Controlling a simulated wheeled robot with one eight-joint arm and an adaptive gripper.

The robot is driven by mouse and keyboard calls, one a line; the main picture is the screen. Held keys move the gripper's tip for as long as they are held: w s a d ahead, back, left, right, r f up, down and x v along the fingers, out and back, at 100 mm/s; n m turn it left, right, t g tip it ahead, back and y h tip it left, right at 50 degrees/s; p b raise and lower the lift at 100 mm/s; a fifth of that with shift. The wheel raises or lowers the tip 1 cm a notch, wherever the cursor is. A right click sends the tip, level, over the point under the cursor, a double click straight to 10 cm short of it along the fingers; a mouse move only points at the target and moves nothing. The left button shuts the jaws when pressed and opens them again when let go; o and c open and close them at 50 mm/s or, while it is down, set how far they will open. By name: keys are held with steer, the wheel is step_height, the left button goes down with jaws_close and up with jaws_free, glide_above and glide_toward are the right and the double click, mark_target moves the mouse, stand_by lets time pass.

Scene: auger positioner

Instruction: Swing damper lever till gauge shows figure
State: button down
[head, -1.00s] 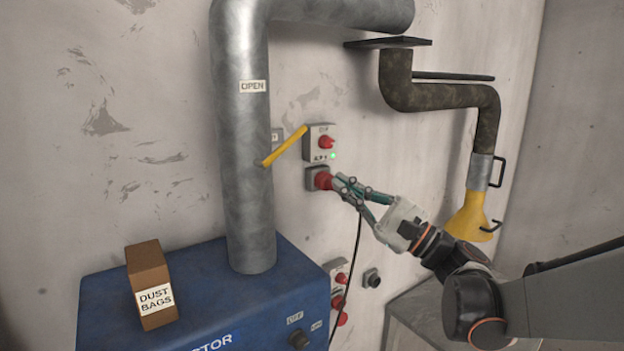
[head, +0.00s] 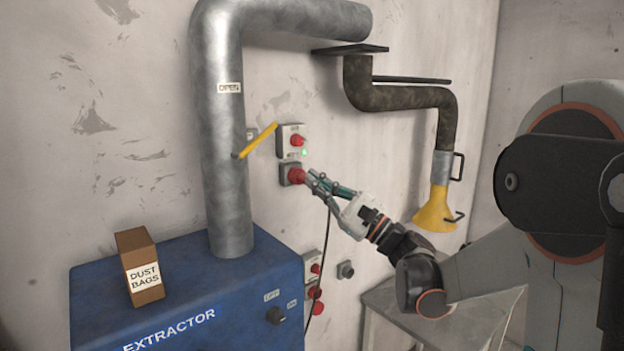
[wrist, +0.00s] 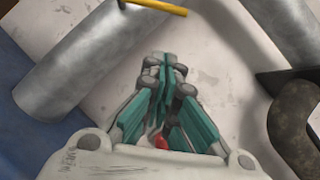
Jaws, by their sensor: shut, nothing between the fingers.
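The yellow damper lever (head: 260,140) is pivoted on the side of the vertical metal duct (head: 227,180). It slants up to the right, and its end shows at the top of the wrist view (wrist: 160,7). An "OPEN" label (head: 229,88) is on the duct above it. A small sign behind the lever is partly covered. A grey box with a red knob and a lit green lamp (head: 291,140) is right of the lever's tip. I see no readable gauge figure.
The blue extractor cabinet (head: 185,265) carries a dust bags box (head: 140,267) and a dark knob (head: 276,316). A dark bent pipe (head: 405,97) with a yellow funnel (head: 437,212) is at right.

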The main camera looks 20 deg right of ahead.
steer(key=w+a+r+p, duration=0.3)
steer(key=w+a+r, duration=0.2)
steer(key=a+r, duration=0.1)
steer(key=shift+a+r, duration=0.35)
steer(key=shift+r, duration=0.05)
steer(key=shift+r, duration=0.1)
steer(key=shift+a+r+n+g+y+p, duration=0.25)
steer(key=shift+r+n+g, duration=0.15)
steer(key=shift+n, duration=0.15)
steer(key=shift+a+r+n+g+y+p, duration=0.15)
steer(key=shift+r+n+g+y, duration=0.15)
steer(key=shift+n, duration=0.25)
steer(key=shift+d, duration=0.1)
